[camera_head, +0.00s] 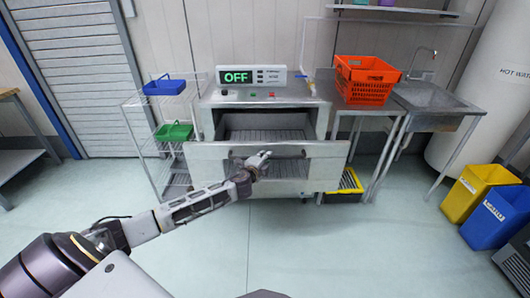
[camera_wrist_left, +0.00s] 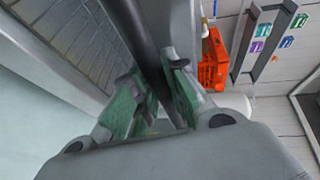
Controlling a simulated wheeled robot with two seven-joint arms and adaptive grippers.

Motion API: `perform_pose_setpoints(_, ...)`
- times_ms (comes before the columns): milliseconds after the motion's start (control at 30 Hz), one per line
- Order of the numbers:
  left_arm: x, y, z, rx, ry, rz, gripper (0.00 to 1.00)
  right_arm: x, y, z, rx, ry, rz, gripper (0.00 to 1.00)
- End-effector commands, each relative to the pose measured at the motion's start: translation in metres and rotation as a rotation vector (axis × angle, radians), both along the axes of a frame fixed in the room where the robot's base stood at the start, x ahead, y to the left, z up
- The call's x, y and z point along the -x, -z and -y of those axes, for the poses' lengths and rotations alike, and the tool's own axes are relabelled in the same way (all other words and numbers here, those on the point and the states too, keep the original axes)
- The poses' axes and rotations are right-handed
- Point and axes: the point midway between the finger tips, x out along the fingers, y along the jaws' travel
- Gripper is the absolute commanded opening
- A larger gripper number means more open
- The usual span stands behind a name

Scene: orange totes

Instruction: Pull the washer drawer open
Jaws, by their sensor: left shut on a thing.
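The washer (camera_head: 264,93) is a grey metal unit with a green "OFF" display on top and a dark opening in its front. Its wide grey drawer front (camera_head: 325,165) stands below and in front of that opening, apparently pulled out from the body. My left gripper (camera_head: 260,158) is shut on the handle. In the left wrist view, the dark handle (camera_wrist_left: 140,32) passes between the green-padded fingers of the left gripper (camera_wrist_left: 158,105). My right gripper is not in view.
A wire rack (camera_head: 142,112) with blue and green baskets stands left of the washer. Orange totes (camera_head: 366,85) sit on a table to the right, beside a sink (camera_head: 436,97). A yellow bin (camera_head: 477,190) and blue bin (camera_head: 495,217) stand at far right. The floor in front is clear.

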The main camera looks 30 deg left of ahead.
Motion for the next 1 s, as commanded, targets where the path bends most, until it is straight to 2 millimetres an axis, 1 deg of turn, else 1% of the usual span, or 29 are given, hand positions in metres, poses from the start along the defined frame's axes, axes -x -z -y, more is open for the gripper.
perform_pose_setpoints(100,0.011,0.001,0.007,0.002,0.002,-0.004,0.0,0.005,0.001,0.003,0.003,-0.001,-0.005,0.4)
perform_pose_setpoints(300,0.021,0.001,0.013,0.001,0.002,-0.003,0.0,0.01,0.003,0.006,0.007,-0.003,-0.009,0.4)
perform_pose_setpoints(767,0.023,0.001,0.015,0.001,0.002,-0.002,0.0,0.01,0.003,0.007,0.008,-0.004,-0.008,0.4)
perform_pose_setpoints(800,0.023,0.001,0.015,0.001,0.002,-0.002,0.17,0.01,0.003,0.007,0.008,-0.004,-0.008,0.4)
perform_pose_setpoints(933,0.023,0.001,0.015,0.0,0.002,-0.001,0.34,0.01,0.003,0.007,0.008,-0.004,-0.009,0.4)
perform_pose_setpoints(967,0.023,0.001,0.015,0.0,0.002,-0.001,0.37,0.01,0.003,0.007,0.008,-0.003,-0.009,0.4)
perform_pose_setpoints(1000,0.023,0.001,0.014,0.0,0.001,-0.001,0.37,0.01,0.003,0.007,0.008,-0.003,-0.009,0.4)
